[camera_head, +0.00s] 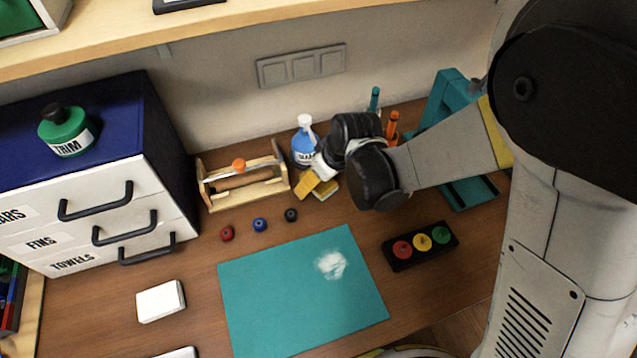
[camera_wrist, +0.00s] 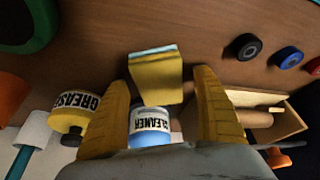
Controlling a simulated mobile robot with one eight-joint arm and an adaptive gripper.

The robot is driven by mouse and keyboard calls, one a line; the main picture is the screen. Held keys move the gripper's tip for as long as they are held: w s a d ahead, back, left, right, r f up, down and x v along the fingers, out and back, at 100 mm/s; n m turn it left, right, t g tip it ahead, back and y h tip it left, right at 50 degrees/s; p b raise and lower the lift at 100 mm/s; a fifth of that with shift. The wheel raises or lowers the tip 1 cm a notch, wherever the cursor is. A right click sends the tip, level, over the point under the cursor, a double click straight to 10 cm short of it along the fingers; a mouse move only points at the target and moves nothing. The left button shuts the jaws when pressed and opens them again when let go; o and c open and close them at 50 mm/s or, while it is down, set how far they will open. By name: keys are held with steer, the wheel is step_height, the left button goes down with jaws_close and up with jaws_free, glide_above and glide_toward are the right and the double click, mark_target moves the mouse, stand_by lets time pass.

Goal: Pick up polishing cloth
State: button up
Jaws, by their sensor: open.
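A yellow folded block with a pale blue edge, apparently the polishing cloth (camera_wrist: 156,80), lies on the brown desk. It also shows in the head view (camera_head: 326,189), beside the yellow fingers and partly hidden by them. My gripper (camera_wrist: 162,82) is open in the wrist view, with one yellow finger on each side of the cloth. I see gaps between the cloth and both fingers; nothing is held. In the head view, my gripper (camera_head: 306,183) points down at the back of the desk.
A blue-and-white cleaner bottle (camera_head: 303,145) stands close behind the gripper. A wooden caddy (camera_head: 215,188) is to its left. A yellow grease container (camera_wrist: 72,108) is near the left finger. Several small round parts (camera_head: 260,224), a teal mat (camera_head: 265,300) and a button box (camera_head: 400,264) lie in front.

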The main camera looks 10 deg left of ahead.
steer(key=shift+r, duration=0.1)
steer(key=c, duration=1.1)
steer(key=shift+r, duration=0.1)
steer(key=shift+r+p, duration=0.3)
steer(key=r+p, duration=0.2)
steer(key=r, duration=0.2)
steer(key=shift+d, duration=0.2)
steer(key=d+r+p, duration=0.1)
steer(key=d+r, duration=0.1)
steer(key=d, duration=0.1)
steer(key=d+r+p, duration=0.1)
steer(key=d+r, duration=0.1)
steer(key=d, duration=0.2)
steer(key=d+r+p, duration=0.1)
steer(key=d+r, duration=0.1)
steer(key=d, duration=0.2)
steer(key=shift+d+r, duration=0.1)
steer(key=shift+d, duration=0.1)
steer(key=shift+o, duration=0.9)
steer(key=shift+c, duration=1)
